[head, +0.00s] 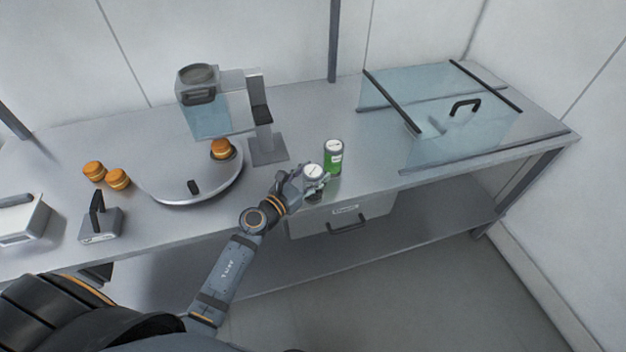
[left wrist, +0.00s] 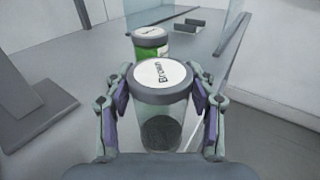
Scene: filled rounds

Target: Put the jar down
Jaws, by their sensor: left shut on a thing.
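The jar (left wrist: 162,112) has a white labelled lid and clear walls, with a dark layer at its bottom. My left gripper (head: 313,180) is shut around it, with one finger on each side, as the left wrist view shows. In the head view the jar (head: 314,171) is near the front edge of the metal counter (head: 300,125). I cannot tell whether its base touches the counter. A second jar with green contents and a white lid (head: 333,157) stands upright just behind it, also seen in the left wrist view (left wrist: 150,42). My right gripper is not in view.
A round metal plate (head: 190,188) and a dispenser on a stand (head: 265,145) are to the left. Several orange-brown rounds (head: 94,171) lie there. A glass-lidded case (head: 440,120) stands at right. A drawer (head: 343,216) hangs below the counter's front edge.

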